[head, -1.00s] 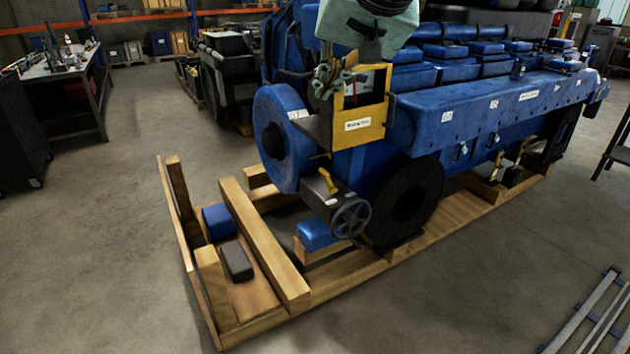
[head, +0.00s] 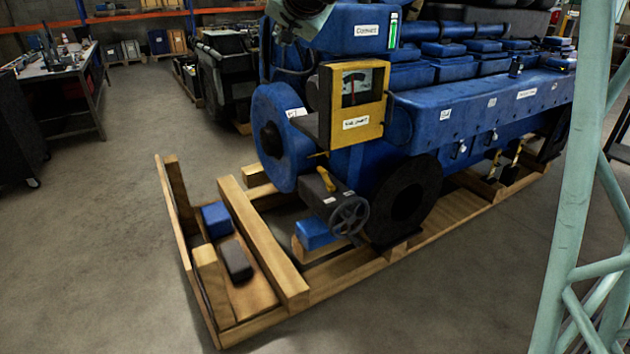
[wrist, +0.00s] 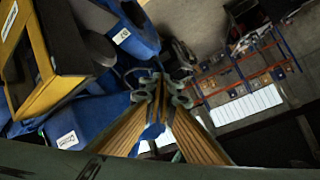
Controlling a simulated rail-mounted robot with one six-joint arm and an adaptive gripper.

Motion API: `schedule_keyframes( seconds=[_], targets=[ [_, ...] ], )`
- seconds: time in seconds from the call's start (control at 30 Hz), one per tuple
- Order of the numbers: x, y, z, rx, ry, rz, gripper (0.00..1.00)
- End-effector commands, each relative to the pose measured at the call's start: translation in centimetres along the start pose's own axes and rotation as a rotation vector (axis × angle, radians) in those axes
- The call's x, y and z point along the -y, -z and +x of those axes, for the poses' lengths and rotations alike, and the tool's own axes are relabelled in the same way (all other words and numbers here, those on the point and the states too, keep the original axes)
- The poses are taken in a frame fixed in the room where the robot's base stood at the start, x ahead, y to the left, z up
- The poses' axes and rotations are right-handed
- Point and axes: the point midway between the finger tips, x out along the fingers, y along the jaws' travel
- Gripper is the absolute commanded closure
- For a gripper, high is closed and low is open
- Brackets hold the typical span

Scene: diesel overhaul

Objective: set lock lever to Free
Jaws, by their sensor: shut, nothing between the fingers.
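A small yellow lever (head: 326,179) stands tilted on the dark grey unit (head: 322,194) at the engine's near end, just above and left of a handwheel (head: 349,216). It is the likely lock lever, but I cannot read any Free marking beside it. My gripper (wrist: 163,86) shows in the wrist view with its fingers together and nothing between them. It is high by the engine's near end, apart from the lever. I cannot make out its fingertips in the head view. I cannot clearly identify the lever in the wrist view.
A yellow gauge box (head: 358,105) juts out above the lever; it also fills the wrist view's upper left (wrist: 35,50). The blue coolant tank (head: 350,28) is above. Wooden skid beams (head: 262,240) surround the unit below. Open floor (head: 110,230) lies to the left.

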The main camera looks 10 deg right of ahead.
Motion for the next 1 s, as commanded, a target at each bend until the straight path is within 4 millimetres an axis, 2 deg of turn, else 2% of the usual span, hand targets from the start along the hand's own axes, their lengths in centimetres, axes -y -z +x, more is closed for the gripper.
schedule_keyframes(
  seconds=[0.1, 0.53, 1.0],
  targets=[
    [0.8, 0.9, 3.1, -0.038, 0.010, 0.031, 1.00],
    [2.8, 4.0, 12.9, -0.188, 0.046, 0.150, 1.00],
    [3.1, 5.2, 22.6, -0.353, 0.072, 0.276, 1.00]
  ],
)
